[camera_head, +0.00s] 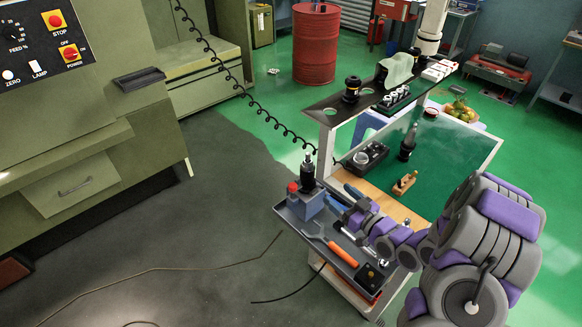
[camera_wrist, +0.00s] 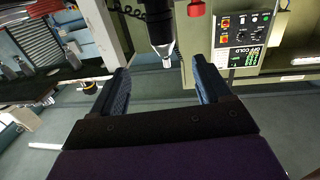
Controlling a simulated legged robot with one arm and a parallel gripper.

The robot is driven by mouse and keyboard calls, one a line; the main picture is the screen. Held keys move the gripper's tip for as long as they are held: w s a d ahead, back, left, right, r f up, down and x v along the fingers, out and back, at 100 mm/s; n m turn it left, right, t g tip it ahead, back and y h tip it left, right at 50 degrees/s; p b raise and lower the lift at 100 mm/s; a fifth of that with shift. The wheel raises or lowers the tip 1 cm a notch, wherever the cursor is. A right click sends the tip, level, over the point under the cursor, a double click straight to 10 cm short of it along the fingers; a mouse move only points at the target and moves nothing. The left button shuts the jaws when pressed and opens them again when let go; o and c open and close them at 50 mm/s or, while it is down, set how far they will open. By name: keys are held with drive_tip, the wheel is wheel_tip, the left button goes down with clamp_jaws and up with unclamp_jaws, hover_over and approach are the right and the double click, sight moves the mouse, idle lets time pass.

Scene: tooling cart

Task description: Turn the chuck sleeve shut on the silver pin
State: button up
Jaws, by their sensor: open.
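The black chuck (camera_head: 309,171) stands upright on a blue-grey block (camera_head: 311,201) at the cart tray's far left corner, with the silver pin (camera_head: 308,153) at its top. In the wrist view, which looks upside down, the chuck (camera_wrist: 159,22) hangs from the top edge, and the silver pin (camera_wrist: 166,61) points down between the fingers in the picture. My gripper (camera_head: 343,198) is open, just right of the chuck. Its two blue fingers (camera_wrist: 160,68) are wide apart with nothing between them, and the chuck lies beyond their tips. The chuck's lower part is cut off in the wrist view.
The tray (camera_head: 335,264) also holds an orange-handled tool (camera_head: 342,254). A red knob (camera_head: 292,187) sits beside the chuck. A dark shelf (camera_head: 327,107) with several holders rises behind. A coiled black cable (camera_head: 252,103) hangs behind the chuck. Open floor lies left of the cart.

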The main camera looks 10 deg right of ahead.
sight(304, 165)
drive_tip(key=b+x, duration=0.2)
drive_tip(key=x, duration=1.5)
drive_tip(key=shift+a+r, duration=0.25)
drive_tip(key=shift+a, duration=0.05)
drive_tip(key=c, duration=1)
